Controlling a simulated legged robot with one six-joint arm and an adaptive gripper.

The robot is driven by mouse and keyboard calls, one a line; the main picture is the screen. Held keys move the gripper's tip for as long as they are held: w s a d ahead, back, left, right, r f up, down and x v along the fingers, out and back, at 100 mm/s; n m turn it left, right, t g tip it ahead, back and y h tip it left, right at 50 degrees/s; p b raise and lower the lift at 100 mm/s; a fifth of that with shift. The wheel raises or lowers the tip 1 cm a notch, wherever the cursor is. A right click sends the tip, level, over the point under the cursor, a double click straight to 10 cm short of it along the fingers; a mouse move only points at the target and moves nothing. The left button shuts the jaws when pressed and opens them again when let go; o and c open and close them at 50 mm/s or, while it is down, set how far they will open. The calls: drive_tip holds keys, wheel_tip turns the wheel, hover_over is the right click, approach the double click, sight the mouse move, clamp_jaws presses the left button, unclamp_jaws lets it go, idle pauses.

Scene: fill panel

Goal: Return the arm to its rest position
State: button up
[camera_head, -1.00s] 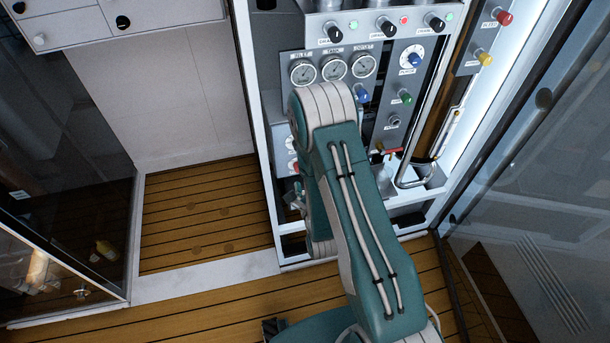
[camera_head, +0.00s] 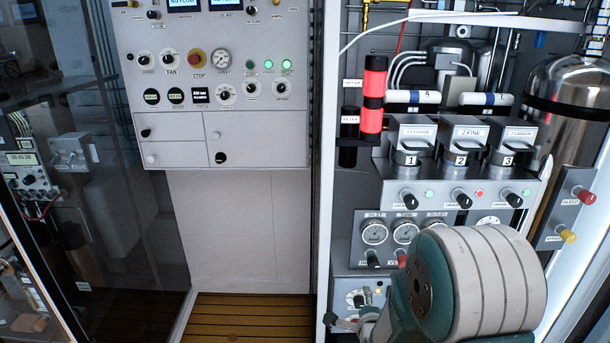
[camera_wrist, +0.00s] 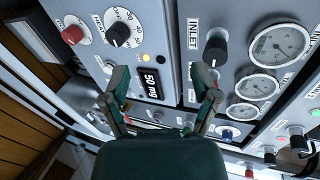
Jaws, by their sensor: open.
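My gripper (camera_wrist: 162,80) is open, with its two fingers spread and nothing between them in the wrist view. It faces a grey panel with a small black display reading "50 mg" (camera_wrist: 151,84), which shows between the fingers. The black INLET knob (camera_wrist: 215,50) is just right of the right finger; I cannot tell whether they touch. In the head view my arm is bent in the lower right, in front of the fill panel's lower part. Its large rounded joint hides part of the gauge row (camera_head: 374,233). The fingers are not clear in that view.
The fill panel has three numbered valve blocks (camera_head: 461,146) and a red cylinder (camera_head: 373,95) above. A control panel with a red stop button (camera_head: 197,59) is at left. Glass (camera_head: 85,160) borders the left side. Wooden floor (camera_head: 235,315) shows low down.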

drive_tip(key=s+r+n+g, duration=0.4)
drive_tip(key=s+r+n, duration=0.55)
drive_tip(key=r, duration=0.35)
drive_tip(key=s+r+n+g, duration=0.2)
drive_tip(key=s+n, duration=0.3)
drive_tip(key=s, duration=0.4)
drive_tip(key=s+r+n+g, duration=0.2)
drive_tip(key=s+r+n, duration=0.2)
drive_tip(key=s, duration=0.5)
drive_tip(key=shift+s+d+n, duration=0.3)
drive_tip(key=shift+d+n, duration=0.1)
drive_tip(key=shift+n, duration=0.05)
